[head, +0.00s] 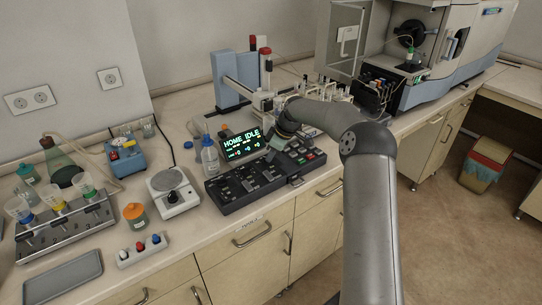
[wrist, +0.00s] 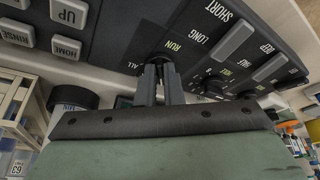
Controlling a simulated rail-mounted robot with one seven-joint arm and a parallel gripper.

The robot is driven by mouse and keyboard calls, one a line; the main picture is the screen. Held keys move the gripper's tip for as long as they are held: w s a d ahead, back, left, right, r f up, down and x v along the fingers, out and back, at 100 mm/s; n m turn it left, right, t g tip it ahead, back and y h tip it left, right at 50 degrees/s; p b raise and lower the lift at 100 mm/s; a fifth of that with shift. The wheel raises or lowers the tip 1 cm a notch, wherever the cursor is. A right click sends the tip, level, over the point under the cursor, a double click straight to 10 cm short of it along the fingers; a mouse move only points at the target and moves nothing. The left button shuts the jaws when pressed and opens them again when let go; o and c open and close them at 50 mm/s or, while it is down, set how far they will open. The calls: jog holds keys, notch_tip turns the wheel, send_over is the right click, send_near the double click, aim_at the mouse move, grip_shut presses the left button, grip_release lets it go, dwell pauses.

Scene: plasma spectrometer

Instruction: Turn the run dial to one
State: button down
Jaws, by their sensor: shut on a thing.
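The dark control panel (head: 240,188) lies on the bench in front of the lit display (head: 242,143), which reads "HOME IDLE". In the wrist view the panel (wrist: 120,45) is seen close up and upside down. My gripper (wrist: 158,70) is shut on the run dial (wrist: 160,57), a small dark knob beside the yellow "RUN" print, with "ALL" printed to its left. The fingers hide most of the knob, so I cannot tell which mark it points to. In the head view my gripper (head: 273,149) is over the panel behind my arm.
Another dial (wrist: 214,83) sits to the right. A wash bottle (head: 209,158) and a sampler with vials (head: 265,100) stand close behind the panel.

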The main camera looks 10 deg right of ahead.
jog(key=shift+w+d+n+g, duration=0.15)
jog(key=shift+n+g, duration=0.35)
jog(key=shift+n, duration=1)
jog(key=c, duration=1.6)
grip_release()
jog(key=shift+o, duration=0.2)
jog(key=v, duration=1.7)
jog(key=shift+w+d+r, duration=0.15)
jog(key=shift+d, duration=0.1)
